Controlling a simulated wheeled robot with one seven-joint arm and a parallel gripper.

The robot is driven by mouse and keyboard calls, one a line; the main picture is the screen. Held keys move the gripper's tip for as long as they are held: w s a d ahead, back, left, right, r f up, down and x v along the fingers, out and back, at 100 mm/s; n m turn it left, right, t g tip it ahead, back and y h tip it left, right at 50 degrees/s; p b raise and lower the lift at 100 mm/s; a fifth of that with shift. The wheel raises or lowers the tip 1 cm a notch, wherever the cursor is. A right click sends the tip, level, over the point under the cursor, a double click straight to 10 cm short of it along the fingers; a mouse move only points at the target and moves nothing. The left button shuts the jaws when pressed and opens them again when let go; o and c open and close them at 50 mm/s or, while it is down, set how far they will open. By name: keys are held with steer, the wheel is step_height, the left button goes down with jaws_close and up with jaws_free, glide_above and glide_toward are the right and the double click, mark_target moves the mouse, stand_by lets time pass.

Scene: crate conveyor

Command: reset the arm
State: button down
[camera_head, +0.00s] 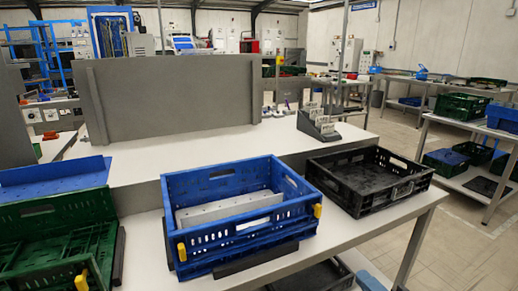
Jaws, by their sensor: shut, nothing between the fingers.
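My arm and my gripper do not show in the head view. A blue crate (245,228) with yellow corner clips stands on the white table in the middle, with a grey divider (230,209) inside it. A low black crate (375,205) stands to its right near the table's end. I cannot see where my gripper is relative to the crates.
A green crate (50,212) stands at the lower left beside a blue panel (52,180). A grey upright board (170,97) and a dark sorter (317,126) stand behind on a white bench. Shelves (468,149) stand at right; floor between is clear.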

steer(key=s+a+f+n+g+h, duration=0.1)
steer(key=s+f+n+h, duration=0.15)
steer(key=s, duration=0.85)
steer(key=s+a+f+n+g+h, duration=0.15)
steer(key=s+f, duration=0.25)
steer(key=s, duration=0.7)
steer(key=s+r+n, duration=0.4)
steer(key=s+r, duration=0.2)
steer(key=s, duration=0.3)
steer(key=s+r+n+t+h, duration=0.1)
steer(key=s+r+n, duration=0.4)
steer(key=s, duration=0.4)
steer(key=shift+s+a+r, duration=0.2)
steer(key=shift+a+r, duration=0.1)
steer(key=shift+r, duration=0.25)
